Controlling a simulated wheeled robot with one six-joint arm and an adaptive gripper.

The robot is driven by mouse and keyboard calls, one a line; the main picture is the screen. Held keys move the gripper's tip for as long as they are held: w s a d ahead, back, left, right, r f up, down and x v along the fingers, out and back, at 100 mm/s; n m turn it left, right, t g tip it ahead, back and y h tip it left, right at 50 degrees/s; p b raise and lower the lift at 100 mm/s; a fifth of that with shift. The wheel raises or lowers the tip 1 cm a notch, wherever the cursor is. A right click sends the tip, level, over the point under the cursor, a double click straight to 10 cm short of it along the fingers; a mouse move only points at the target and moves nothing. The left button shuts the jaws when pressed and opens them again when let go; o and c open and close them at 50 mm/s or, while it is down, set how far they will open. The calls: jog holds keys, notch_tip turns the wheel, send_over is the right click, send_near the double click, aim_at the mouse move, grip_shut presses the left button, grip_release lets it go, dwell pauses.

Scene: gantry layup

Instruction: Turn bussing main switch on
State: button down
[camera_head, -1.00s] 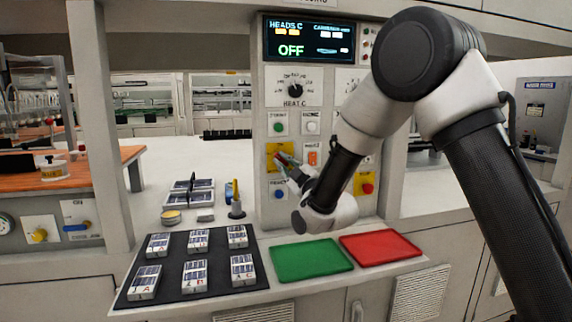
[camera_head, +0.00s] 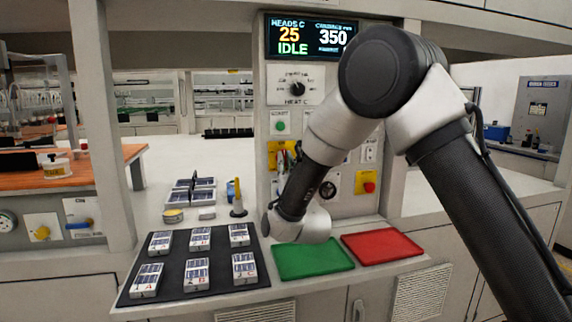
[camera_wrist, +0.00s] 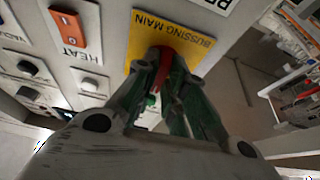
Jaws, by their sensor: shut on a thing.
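The bussing main switch is a red handle (camera_wrist: 163,62) on a yellow plate (camera_wrist: 197,46) lettered BUSSING MAIN, upside down in the wrist view. My gripper (camera_wrist: 164,72) is shut on the handle, with a dark green finger on each side. In the head view the yellow plate (camera_head: 272,150) is on the left of the control panel, partly hidden by my gripper (camera_head: 284,160). The display (camera_head: 308,38) above reads 25, 350 and IDLE. The handle's exact angle is hard to tell.
An orange HEAT rocker (camera_wrist: 68,27) and several buttons sit near the switch. A red button on a yellow plate (camera_head: 369,183) is at the panel's lower right. Below lie a green tray (camera_head: 312,262), a red tray (camera_head: 382,247) and a black mat (camera_head: 215,258) with several labelled packs.

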jog(key=shift+f+m, duration=0.1)
jog(key=shift+m, duration=0.3)
jog(key=c, duration=1.5)
grip_release()
jog(key=v, duration=1.2)
jog(key=shift+a, duration=0.15)
